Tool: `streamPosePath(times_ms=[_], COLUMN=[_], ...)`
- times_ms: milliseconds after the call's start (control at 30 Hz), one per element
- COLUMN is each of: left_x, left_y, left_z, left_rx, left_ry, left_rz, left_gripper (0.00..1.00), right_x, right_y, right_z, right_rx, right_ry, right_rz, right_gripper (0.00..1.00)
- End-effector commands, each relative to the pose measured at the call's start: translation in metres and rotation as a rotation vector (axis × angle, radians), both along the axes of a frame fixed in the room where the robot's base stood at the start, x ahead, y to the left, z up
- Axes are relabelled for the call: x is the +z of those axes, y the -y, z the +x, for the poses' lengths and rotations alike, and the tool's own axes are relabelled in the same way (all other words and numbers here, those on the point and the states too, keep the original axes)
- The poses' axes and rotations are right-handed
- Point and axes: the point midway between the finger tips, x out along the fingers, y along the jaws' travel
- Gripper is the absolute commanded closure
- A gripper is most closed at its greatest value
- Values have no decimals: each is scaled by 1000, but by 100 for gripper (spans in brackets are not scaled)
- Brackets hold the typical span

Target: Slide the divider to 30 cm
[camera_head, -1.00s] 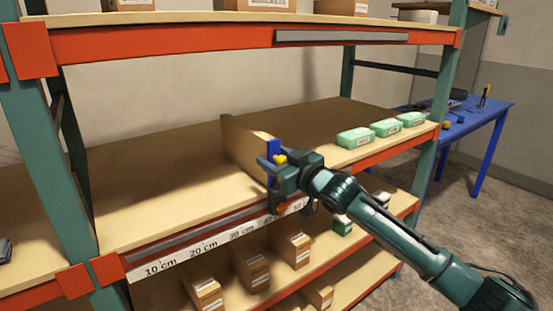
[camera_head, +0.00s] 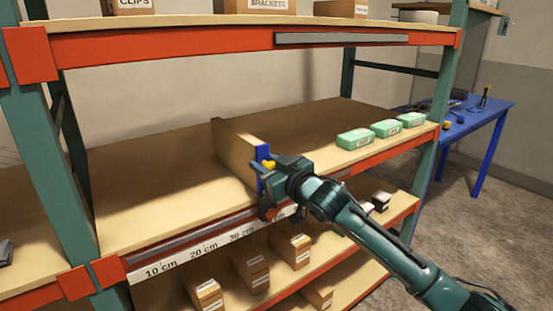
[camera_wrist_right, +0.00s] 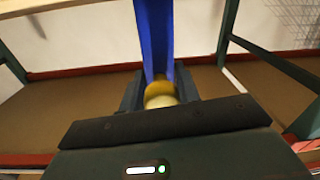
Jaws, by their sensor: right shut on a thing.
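The divider (camera_head: 234,148) is an upright tan board with a blue front edge (camera_head: 262,155) and a yellow knob (camera_head: 268,164), standing on the middle shelf. My right gripper (camera_head: 267,172) is shut on the divider's front at the knob. In the right wrist view, the blue edge (camera_wrist_right: 155,40) and yellow knob (camera_wrist_right: 160,90) sit between the fingers. The scale strip (camera_head: 197,252) on the shelf front shows 10, 20 and 30 cm. The divider stands to the right of the 30 cm label (camera_head: 242,232); my gripper and arm hide the labels beyond it. My left gripper is not in view.
Several green boxes (camera_head: 355,138) stand on the shelf right of the divider. The shelf surface (camera_head: 150,175) left of it is clear. Cardboard boxes (camera_head: 252,268) stand on the lower shelf. A blue table (camera_head: 480,130) is at the right.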

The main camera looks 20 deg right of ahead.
Motion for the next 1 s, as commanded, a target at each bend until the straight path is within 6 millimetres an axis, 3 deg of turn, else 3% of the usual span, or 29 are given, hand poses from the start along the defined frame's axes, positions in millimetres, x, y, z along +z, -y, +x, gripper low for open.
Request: streamPosePath(times_ms=[33,233,367,667,700,900,1000], left_x=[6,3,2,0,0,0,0], left_y=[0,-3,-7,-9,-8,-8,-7], left_z=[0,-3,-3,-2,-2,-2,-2], left_rx=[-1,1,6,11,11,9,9], left_ry=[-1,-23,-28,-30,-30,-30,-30], left_rz=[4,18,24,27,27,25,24], left_gripper=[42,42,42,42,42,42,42], right_x=[0,-1,-2,-3,-3,-2,-1], right_y=[-19,-57,-66,-65,-65,-65,-65], right_z=[-7,-21,-24,-24,-24,-24,-24], right_rx=[14,10,4,0,0,2,2], right_ry=[-4,-4,-2,-1,-1,-1,-1], right_rz=[4,0,-6,-10,-10,-7,-5], right_gripper=[100,100,100,100,66,50,50])
